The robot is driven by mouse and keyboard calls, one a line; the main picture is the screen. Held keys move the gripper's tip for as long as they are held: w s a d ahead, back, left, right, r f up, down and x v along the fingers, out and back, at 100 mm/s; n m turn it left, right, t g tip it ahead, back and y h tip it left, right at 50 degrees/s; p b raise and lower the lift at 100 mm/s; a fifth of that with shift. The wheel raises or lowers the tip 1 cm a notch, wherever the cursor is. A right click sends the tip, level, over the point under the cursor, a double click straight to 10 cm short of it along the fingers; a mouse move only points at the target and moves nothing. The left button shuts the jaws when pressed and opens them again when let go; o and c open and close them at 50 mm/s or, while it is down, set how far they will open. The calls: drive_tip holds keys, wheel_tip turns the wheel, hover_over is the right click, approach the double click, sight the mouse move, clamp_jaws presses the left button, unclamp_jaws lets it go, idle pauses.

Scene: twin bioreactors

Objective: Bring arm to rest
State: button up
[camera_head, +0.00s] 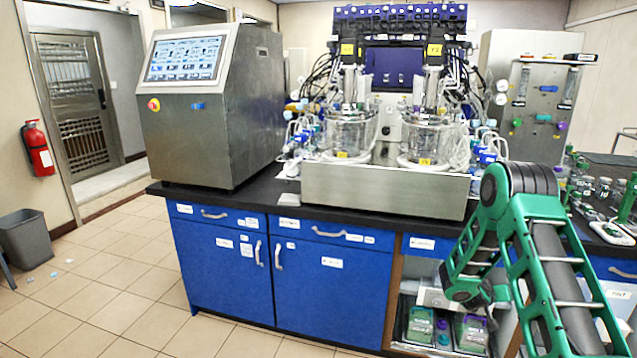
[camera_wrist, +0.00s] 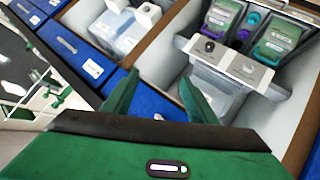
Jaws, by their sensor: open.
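My arm's green links (camera_head: 545,265) stand at the right of the head view, bent at the elbow in front of the bench. The forearm slopes down and left toward an open shelf bay (camera_head: 392,290). My gripper (camera_wrist: 160,90) shows in the wrist view with its two green fingers apart and nothing between them. Beyond the fingers is the open cabinet bay, with a grey device with a black knob (camera_wrist: 215,55) and green-labelled packs (camera_wrist: 278,40) inside. I cannot tell how far the fingertips are from these. The fingers are not clear in the head view.
The blue cabinets (camera_head: 330,285) and black bench top (camera_head: 262,205) run close to my arm. Twin glass bioreactors (camera_head: 430,143) and a control console (camera_head: 205,120) stand on the bench. Small bottles (camera_head: 603,187) stand at the right. The tiled floor (camera_head: 110,285) at left is mostly clear.

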drive_tip(key=s+r+m+g+y, duration=0.3)
drive_tip(key=s+r+g, duration=0.2)
drive_tip(key=s+r, duration=1.45)
drive_tip(key=s+a+r+y, duration=0.2)
drive_tip(key=s+a, duration=0.4)
drive_tip(key=s, duration=0.4)
drive_tip(key=s+a+r+g+y, duration=0.1)
drive_tip(key=s+a+r+y, duration=0.1)
drive_tip(key=s+a, duration=0.4)
drive_tip(key=s+a+r+g+y, duration=0.1)
drive_tip(key=s+a, duration=0.5)
drive_tip(key=s, duration=0.8)
drive_tip(key=shift+r+y, duration=0.9)
drive_tip(key=shift+y, duration=0.1)
drive_tip(key=shift+w+f, duration=0.25)
drive_tip(key=shift+w, duration=0.35)
